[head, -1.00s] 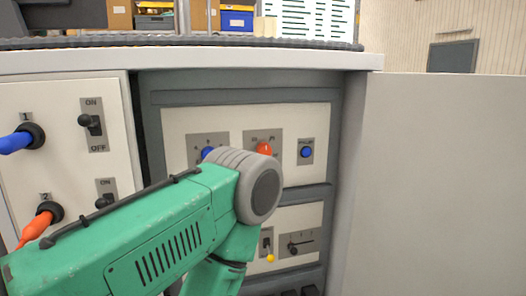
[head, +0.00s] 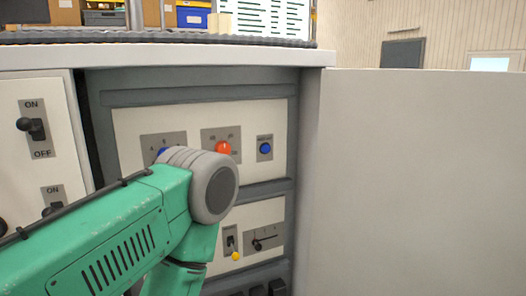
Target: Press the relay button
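A round blue button (head: 265,149) sits on a small grey plate at the right end of the upper white panel. The lettering above it is too small to read surely; it may be the relay button. Nothing touches it in view. My green arm comes in from the lower left, and its grey joint stands in front of the panels, left of and below the button. Neither of my grippers shows; the arm's far end is hidden or out of view.
An orange-red knob (head: 223,148) is left of the button. Below are a yellow-tipped lever (head: 235,255) and a black slider (head: 263,243). ON/OFF switches (head: 36,128) are at the left. An open grey door (head: 420,180) bounds the right side. A countertop (head: 200,55) overhangs the panels.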

